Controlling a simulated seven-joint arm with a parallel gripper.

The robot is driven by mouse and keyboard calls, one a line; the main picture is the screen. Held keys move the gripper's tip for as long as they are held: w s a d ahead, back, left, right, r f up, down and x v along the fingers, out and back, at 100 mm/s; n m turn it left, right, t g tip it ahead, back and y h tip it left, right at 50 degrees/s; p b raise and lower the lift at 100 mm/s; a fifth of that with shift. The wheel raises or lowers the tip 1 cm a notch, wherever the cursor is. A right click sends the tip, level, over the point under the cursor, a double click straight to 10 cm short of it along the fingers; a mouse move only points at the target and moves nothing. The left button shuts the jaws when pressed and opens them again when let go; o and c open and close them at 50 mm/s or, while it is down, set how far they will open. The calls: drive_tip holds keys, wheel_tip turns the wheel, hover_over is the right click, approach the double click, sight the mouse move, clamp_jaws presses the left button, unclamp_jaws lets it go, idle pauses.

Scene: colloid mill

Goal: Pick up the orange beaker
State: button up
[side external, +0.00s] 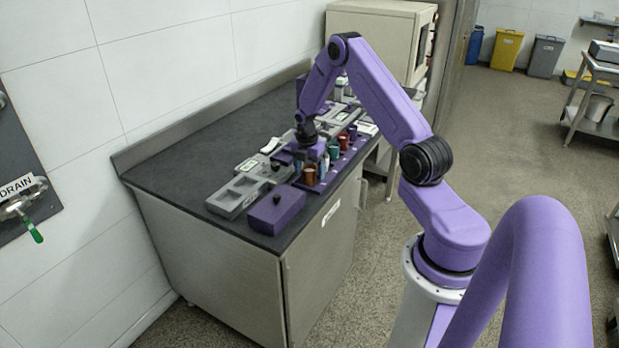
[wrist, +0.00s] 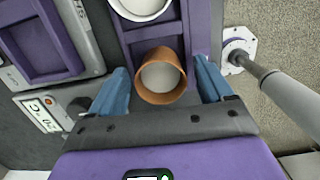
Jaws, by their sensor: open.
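The orange beaker (wrist: 142,88) stands upright in a purple rack (wrist: 190,50) in the wrist view, seen from above with a pale inside. My gripper (wrist: 163,84) is open, with one blue finger on each side of the beaker and gaps between fingers and wall. I cannot tell how far down the fingers reach. In the side external view the orange beaker (side external: 310,177) is at the near end of the rack, with my gripper (side external: 310,163) close over it.
Another beaker with a white inside (wrist: 140,8) stands just beyond in the rack. Green (side external: 334,153) and red (side external: 343,141) beakers stand farther along. A purple box (side external: 277,209) and grey tray (side external: 237,196) sit nearer on the dark counter (side external: 180,150). A metal rod (wrist: 285,95) is at right.

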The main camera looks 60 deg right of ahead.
drive_tip(key=c, duration=1.1)
drive_tip(key=shift+r, duration=0.1)
